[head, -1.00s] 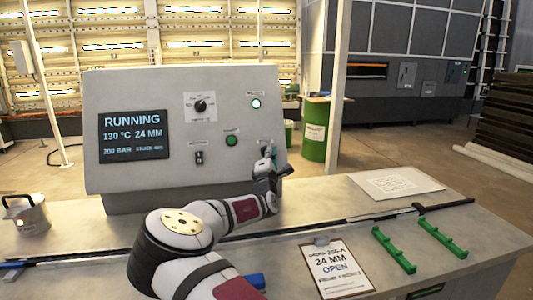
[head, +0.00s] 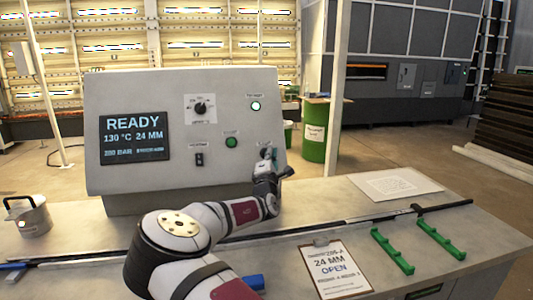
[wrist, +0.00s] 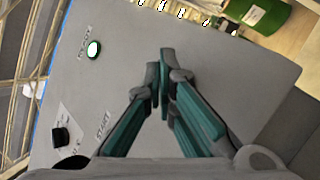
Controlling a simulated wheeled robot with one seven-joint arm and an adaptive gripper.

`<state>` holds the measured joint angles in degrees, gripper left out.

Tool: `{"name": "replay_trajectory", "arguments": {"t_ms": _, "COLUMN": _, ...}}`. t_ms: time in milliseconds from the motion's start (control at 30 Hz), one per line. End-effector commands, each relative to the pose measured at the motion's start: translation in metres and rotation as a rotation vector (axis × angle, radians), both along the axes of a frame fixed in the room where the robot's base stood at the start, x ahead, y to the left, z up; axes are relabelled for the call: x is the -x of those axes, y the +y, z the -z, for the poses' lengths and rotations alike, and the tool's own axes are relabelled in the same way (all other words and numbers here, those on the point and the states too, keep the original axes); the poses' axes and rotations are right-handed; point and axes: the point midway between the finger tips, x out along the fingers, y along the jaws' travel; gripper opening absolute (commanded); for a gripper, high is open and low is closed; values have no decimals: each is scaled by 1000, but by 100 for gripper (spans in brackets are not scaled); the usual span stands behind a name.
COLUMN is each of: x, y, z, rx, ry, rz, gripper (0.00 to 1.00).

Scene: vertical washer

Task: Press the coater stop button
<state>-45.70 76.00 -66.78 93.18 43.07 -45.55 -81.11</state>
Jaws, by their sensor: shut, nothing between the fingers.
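The grey control panel (head: 225,90) stands on the bench, and its screen (head: 134,137) reads READY, 130 °C, 24 MM. My gripper (head: 267,152) is at the panel's lower right, fingers toward its face. In the wrist view my gripper (wrist: 163,85) is shut with nothing held, its tips at or very near the panel surface. The stop button is not visible; the fingers cover the spot where a small label shows. A green button (head: 231,142) and a lit white-green lamp (head: 256,106) are uncovered, as are a black rotary knob (head: 201,107) and a black switch (head: 199,159).
On the bench are a metal pot (head: 31,217) at left, a clipboard (head: 335,270), green racks (head: 392,252) and a white sheet (head: 395,184) at right. A long dark rod (head: 390,214) lies across the bench. A green drum (head: 314,130) stands behind.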

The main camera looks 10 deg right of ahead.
Motion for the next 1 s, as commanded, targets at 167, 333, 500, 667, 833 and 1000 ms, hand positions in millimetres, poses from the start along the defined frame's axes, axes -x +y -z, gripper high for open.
{"name": "replay_trajectory", "arguments": {"t_ms": 167, "x": 3, "y": 0, "z": -2, "rx": 0, "ry": 0, "rz": 0, "gripper": 0}}
{"name": "replay_trajectory", "arguments": {"t_ms": 333, "x": 3, "y": 0, "z": -1, "rx": 0, "ry": 0, "rz": 0, "gripper": 0}}
{"name": "replay_trajectory", "arguments": {"t_ms": 500, "x": 7, "y": 0, "z": -4, "rx": 0, "ry": 0, "rz": 0, "gripper": 0}}
{"name": "replay_trajectory", "arguments": {"t_ms": 667, "x": 19, "y": -1, "z": -11, "rx": 0, "ry": 1, "rz": 2, "gripper": 0}}
{"name": "replay_trajectory", "arguments": {"t_ms": 833, "x": 33, "y": 0, "z": -18, "rx": 1, "ry": 0, "rz": 0, "gripper": 0}}
{"name": "replay_trajectory", "arguments": {"t_ms": 1000, "x": 46, "y": 0, "z": -24, "rx": 0, "ry": 0, "rz": 0, "gripper": 0}}
